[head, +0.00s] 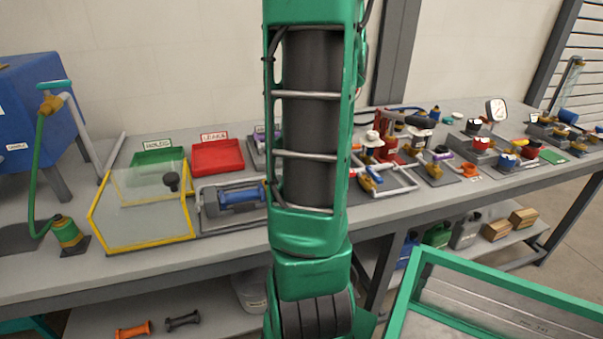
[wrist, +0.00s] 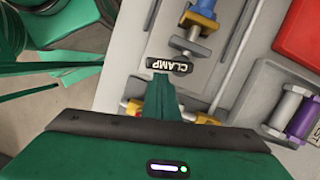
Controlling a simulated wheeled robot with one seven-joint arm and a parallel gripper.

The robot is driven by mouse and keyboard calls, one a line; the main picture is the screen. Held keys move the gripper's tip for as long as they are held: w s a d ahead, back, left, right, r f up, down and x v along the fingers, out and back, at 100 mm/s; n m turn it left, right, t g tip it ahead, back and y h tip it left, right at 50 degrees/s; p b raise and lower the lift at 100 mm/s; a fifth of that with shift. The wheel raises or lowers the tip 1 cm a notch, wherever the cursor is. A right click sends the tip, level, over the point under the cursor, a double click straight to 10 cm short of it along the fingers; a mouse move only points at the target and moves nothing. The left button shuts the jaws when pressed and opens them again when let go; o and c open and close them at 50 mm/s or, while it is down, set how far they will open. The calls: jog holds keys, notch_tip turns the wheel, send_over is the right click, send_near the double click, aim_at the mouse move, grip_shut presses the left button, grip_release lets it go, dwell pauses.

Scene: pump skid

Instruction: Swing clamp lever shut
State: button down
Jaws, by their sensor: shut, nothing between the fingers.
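A black label reading CLAMP (wrist: 170,65) lies just beyond the fingertips in the wrist view. My gripper (wrist: 165,84) is shut and empty, its green fingers together close to the label. A blue piece with a brass end (wrist: 203,10) and a grey block lies past the label at the top. Brass and red fittings (wrist: 207,119) lie partly hidden behind my gripper. I cannot tell which part is the clamp lever. My arm hides this spot in the head view.
A red tray (head: 217,156) and a green tray (head: 158,162) stand at the back. A yellow-edged clear panel (head: 140,215) stands to the left. A purple and grey part (wrist: 301,118) lies right of my gripper in the wrist view. Valves and a gauge (head: 495,109) crowd the bench's right.

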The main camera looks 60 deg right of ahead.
jog(key=shift+w, duration=0.85)
jog(key=shift+d, duration=0.1)
jog(key=s+d, duration=0.3)
jog(key=shift+d+r, duration=0.15)
jog(key=v, duration=0.9)
jog(key=shift+s+a+r, duration=0.2)
jog(key=shift+a+r, duration=0.05)
jog(key=shift+r, duration=0.1)
